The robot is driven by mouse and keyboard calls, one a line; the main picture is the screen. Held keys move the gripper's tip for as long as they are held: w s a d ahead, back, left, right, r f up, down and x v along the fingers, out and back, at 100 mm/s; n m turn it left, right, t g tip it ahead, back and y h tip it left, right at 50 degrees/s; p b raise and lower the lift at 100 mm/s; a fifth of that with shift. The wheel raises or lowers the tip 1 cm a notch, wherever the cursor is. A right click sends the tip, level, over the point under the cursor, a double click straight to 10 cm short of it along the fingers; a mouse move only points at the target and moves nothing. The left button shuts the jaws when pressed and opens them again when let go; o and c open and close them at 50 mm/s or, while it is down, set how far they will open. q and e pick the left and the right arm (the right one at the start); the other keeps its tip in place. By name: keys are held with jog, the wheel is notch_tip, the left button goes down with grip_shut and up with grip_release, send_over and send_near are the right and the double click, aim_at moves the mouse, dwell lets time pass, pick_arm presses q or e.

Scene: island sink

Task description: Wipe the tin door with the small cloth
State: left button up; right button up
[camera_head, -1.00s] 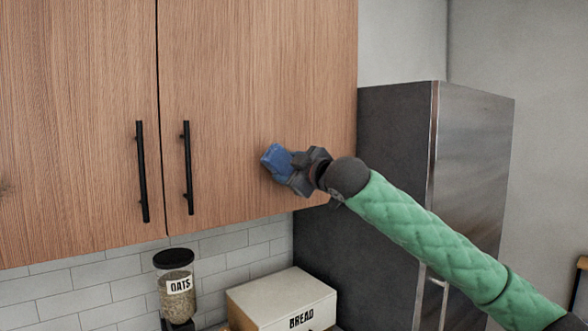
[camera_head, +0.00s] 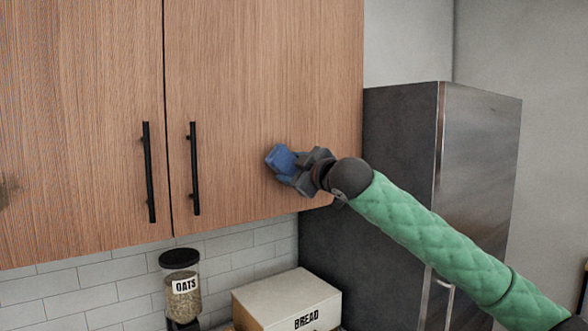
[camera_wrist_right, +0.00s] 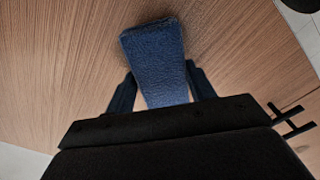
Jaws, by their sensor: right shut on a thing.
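My right gripper (camera_head: 300,168) is shut on a small blue cloth (camera_head: 281,159), in front of the lower right part of the right wooden cabinet door (camera_head: 250,80). In the right wrist view the cloth (camera_wrist_right: 155,62) sticks out between the two fingers towards the wood-grain surface. I cannot tell whether the cloth touches the door. A dark smudge (camera_head: 8,190) shows on the left wooden door (camera_head: 80,90), at the picture's left edge. The doors in view look like wood, and no plainly tin door can be picked out. My left gripper is not in view.
Two black vertical handles (camera_head: 194,168) and (camera_head: 149,172) stand out from the doors, between the cloth and the smudge. Below are an oats dispenser (camera_head: 181,285) and a bread box (camera_head: 285,300). A dark metallic fridge (camera_head: 400,170) stands at the right.

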jog(key=shift+x, duration=0.8)
jog(key=shift+p, duration=0.3)
jog(key=shift+w+d+p, duration=0.3)
jog(key=shift+w+d, duration=0.25)
jog(key=shift+d, duration=0.2)
jog(key=shift+w+d+p, duration=0.3)
jog(key=shift+w+d, duration=0.2)
jog(key=shift+d, duration=0.25)
jog(key=w+d+p, duration=0.2)
jog(key=shift+d, duration=0.35)
jog(key=shift+s+a, duration=0.2)
jog(key=shift+a, duration=0.2)
jog(key=shift+s+a+b, duration=0.1)
jog(key=shift+s+a, duration=0.5)
jog(key=shift+a, duration=0.25)
jog(key=shift+s+a+b, duration=0.15)
jog(key=shift+s+a, duration=0.5)
jog(key=shift+a, duration=0.2)
jog(key=shift+s+a+b, duration=0.1)
jog(key=shift+s+a, duration=0.5)
jog(key=shift+a, duration=0.25)
